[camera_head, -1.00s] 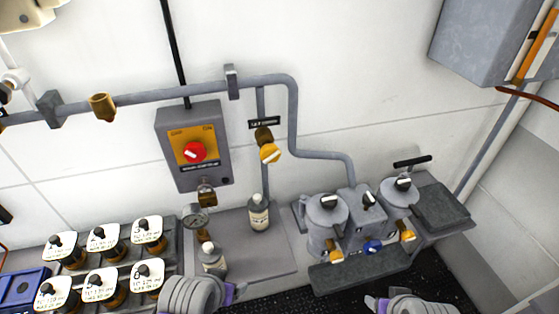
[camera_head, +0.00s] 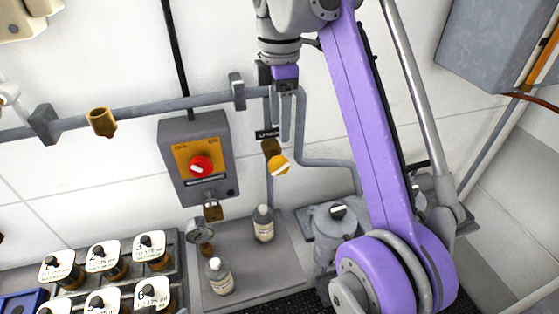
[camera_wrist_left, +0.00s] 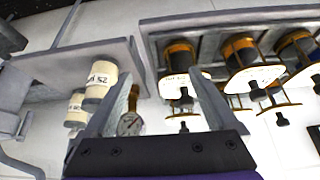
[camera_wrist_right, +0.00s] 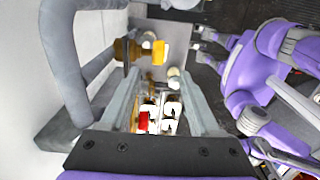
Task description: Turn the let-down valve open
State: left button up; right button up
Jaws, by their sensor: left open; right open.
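The let-down valve is a brass body on the wall pipe with a yellow knob (camera_head: 278,165) below a small dark label (camera_head: 267,134). A pale line crosses the knob. My right gripper (camera_head: 285,138) is open and points down just above the knob; it appears apart from it. In the right wrist view the yellow knob (camera_wrist_right: 160,52) shows beyond the fingertips of my gripper (camera_wrist_right: 155,88). My left gripper (camera_wrist_left: 162,85) is open and empty in the left wrist view, facing bottles, a gauge and tagged valves. It is not in the head view.
A grey switch box with a red knob (camera_head: 200,166) hangs left of the valve. A gauge (camera_head: 200,231) and two bottles, one here (camera_head: 263,223), stand below. Several numbered, tagged valves (camera_head: 103,255) fill the lower left. My right arm covers much of the equipment at right.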

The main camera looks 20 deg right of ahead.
aim_at(279, 158)
notch_tip(279, 158, down, 10)
jog(key=b, duration=0.4)
jog(key=shift+r, duration=0.15)
jog(key=shift+f, duration=0.5)
pick_arm(q)
notch_tip(279, 158, down, 6)
jog(key=s, duration=0.2)
jog(key=shift+s, duration=0.15)
pick_arm(e)
grip_shut()
